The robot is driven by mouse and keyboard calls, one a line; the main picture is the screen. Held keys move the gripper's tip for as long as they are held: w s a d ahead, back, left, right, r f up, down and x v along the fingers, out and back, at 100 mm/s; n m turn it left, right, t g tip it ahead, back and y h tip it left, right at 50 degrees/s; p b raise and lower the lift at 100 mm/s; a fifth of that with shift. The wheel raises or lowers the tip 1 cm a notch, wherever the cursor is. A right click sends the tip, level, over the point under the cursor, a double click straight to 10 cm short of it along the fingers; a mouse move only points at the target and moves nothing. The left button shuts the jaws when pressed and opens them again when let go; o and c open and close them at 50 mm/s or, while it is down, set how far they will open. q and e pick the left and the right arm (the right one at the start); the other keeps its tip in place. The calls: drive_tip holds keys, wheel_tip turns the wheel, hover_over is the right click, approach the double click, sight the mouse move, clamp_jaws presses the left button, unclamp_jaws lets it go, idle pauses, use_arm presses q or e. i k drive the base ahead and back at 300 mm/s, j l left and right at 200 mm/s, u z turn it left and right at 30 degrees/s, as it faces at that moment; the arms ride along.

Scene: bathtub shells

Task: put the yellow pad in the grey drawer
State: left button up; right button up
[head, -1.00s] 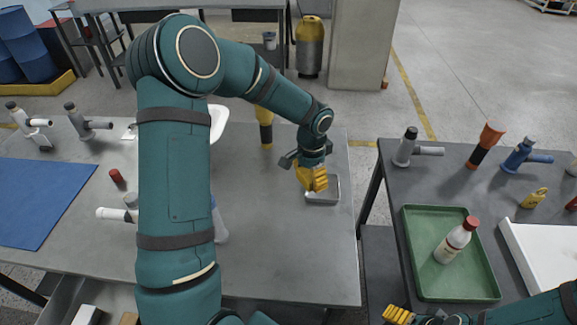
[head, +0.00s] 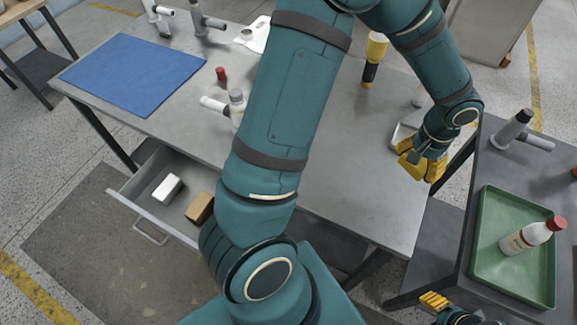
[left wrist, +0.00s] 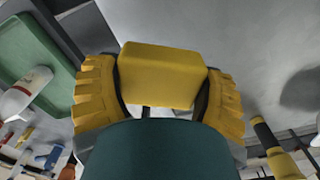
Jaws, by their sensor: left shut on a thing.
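The yellow pad (left wrist: 165,75) shows as a block between the two yellow fingers of my left gripper (left wrist: 162,90) in the left wrist view. That gripper is shut on it. In the head view my left gripper (head: 424,166) is at the right end of the grey table, beside a small metal tray; pad and fingers are hard to tell apart there. The grey drawer (head: 150,217) is pulled open under the table's front left. A white block (head: 167,188) and a brown block (head: 200,207) lie in it. My right gripper (head: 433,300) is at the lower right, its opening unclear.
The grey table (head: 360,200) holds a blue mat (head: 135,72), a red cap (head: 221,75), a white-grey fitting (head: 225,106) and a yellow-black tool (head: 373,58). A second table at right carries a green tray (head: 485,262) with a bottle (head: 533,236). My left arm hides the table's middle.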

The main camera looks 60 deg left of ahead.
sight(186, 201)
drive_tip(key=k+u, duration=0.15)
drive_tip(key=u, duration=0.15)
drive_tip(key=k+l+u, duration=0.1)
drive_tip(key=u, duration=0.2)
drive_tip(key=k+u, duration=0.1)
drive_tip(key=u, duration=1)
